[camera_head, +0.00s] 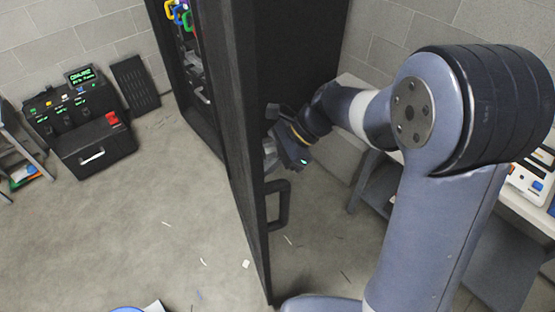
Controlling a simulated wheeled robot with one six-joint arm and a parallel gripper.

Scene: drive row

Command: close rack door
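The black rack door (241,140) stands wide open in the middle of the view, seen nearly edge-on. Its black handle (281,204) sticks out on the right-hand face, low down. The dark rack (181,62) stands behind it at the upper left, with coloured cables and its interior showing through the opening. My gripper (272,146) is at the right-hand face of the door, above the handle and apart from it. Its fingers are small and partly hidden, and I cannot tell whether they touch the door or are open.
A black console (88,125) with lit displays stands on the floor at the left, beside a dark panel (136,87) leaning on the wall. A bench (350,84) runs along the right behind my arm. The floor left of the door is mostly clear, with small scraps.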

